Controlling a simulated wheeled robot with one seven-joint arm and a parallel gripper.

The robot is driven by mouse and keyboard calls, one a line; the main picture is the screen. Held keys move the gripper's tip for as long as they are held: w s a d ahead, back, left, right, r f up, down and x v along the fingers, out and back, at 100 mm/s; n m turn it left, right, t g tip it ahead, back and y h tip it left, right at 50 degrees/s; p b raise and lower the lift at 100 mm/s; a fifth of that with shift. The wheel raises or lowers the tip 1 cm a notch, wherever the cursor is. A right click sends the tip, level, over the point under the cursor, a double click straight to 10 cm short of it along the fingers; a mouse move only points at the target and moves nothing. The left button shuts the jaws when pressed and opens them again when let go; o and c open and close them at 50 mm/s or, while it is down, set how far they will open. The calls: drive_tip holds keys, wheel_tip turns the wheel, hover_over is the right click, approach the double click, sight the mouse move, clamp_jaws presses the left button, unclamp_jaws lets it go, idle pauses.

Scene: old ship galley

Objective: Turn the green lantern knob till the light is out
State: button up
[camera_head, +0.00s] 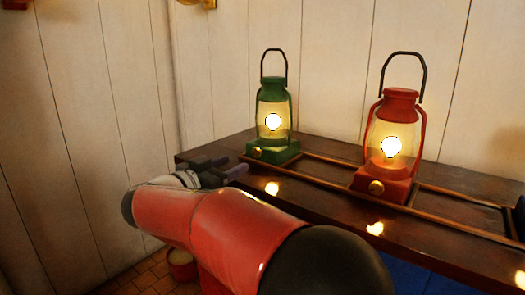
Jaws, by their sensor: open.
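The green lantern (273,100) stands upright near the left end of the dark wooden counter, its bulb glowing bright yellow. Its small brass knob (257,152) is on the front of its square base, facing me. My gripper (229,167) is at the counter's left end, left of the green lantern's base and slightly below the knob in the picture. Its dark fingers are open, with nothing seen between them. They appear apart from the knob. My red arm hides part of the counter's front edge.
A lit red lantern (399,120) with its own brass knob (376,187) stands to the right. Raised wooden rails (325,183) run along the counter (300,200). A plank wall (330,40) closes the back. A small round container (182,263) is on the floor.

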sight(255, 154)
drive_tip(key=p+x, duration=0.1)
drive_tip(key=x, duration=0.6)
drive_tip(key=shift+w+d+p, duration=0.3)
drive_tip(key=shift+c, duration=0.2)
